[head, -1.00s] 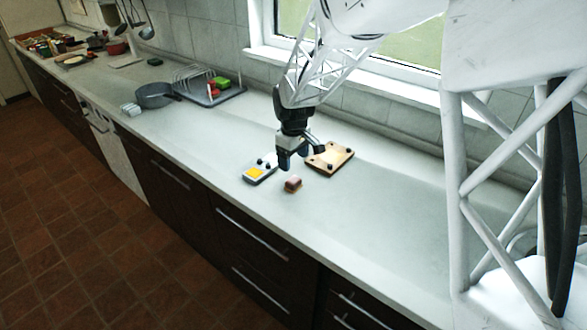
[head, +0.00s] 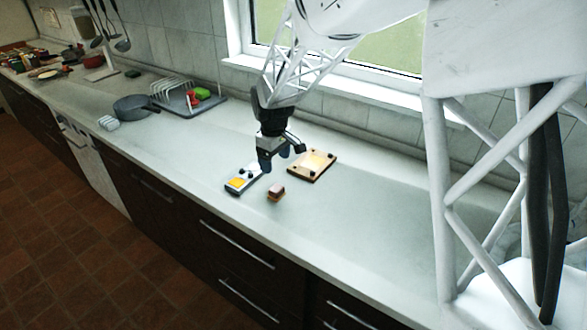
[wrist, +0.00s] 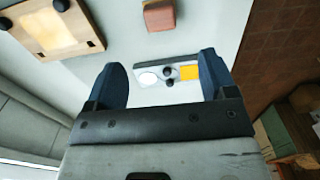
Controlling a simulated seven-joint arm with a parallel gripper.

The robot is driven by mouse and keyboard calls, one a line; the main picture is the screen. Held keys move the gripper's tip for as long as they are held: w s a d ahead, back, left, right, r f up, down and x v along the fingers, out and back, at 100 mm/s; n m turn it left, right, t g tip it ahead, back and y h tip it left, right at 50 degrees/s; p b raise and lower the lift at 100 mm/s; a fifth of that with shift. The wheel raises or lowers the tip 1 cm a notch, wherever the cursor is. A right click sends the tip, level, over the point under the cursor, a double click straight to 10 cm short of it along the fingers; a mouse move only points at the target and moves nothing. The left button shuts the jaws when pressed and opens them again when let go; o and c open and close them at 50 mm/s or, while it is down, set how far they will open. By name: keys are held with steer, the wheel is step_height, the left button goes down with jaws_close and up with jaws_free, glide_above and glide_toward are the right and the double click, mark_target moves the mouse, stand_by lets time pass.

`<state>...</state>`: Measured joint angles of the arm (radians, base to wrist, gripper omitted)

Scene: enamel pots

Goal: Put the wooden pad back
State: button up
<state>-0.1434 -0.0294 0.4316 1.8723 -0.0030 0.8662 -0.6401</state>
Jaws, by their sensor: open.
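A wooden board (head: 325,159) with black knobs at its corners and a pale square in its middle lies flat on the counter. It shows in part at the top left of the wrist view (wrist: 85,41). A small reddish-brown block (head: 276,189) with a tan underside rests in front of it; it is at the top of the wrist view (wrist: 159,15). I cannot tell for sure which is the wooden pad. My gripper (head: 275,162) is open and empty above the counter. Its two dark blue fingers (wrist: 163,82) stand apart, touching neither piece.
A white tray (head: 232,188) with a yellow square and black knobs lies left of the block; it also shows between the fingertips (wrist: 148,77). A grey pot (head: 133,108) and a dish rack (head: 190,103) stand further left. The counter at right is clear.

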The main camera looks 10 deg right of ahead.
steer(key=s+d+r+m+t, duration=0.1)
steer(key=s+d+r+m, duration=0.15)
steer(key=s+r, duration=0.5)
steer(key=s+d+r+m, duration=0.2)
steer(key=s+d+r, duration=0.2)
steer(key=s, duration=0.6)
steer(key=s+d+m, duration=0.1)
steer(key=s+m, duration=0.1)
steer(key=s, duration=0.8)
steer(key=s+d+r+m+t, duration=0.1)
steer(key=s+d+m, duration=0.1)
steer(key=s, duration=0.7)
steer(key=shift+s+d+r+m+t, duration=0.2)
steer(key=shift+s+d+m+t, duration=0.1)
steer(key=shift+s+m, duration=0.1)
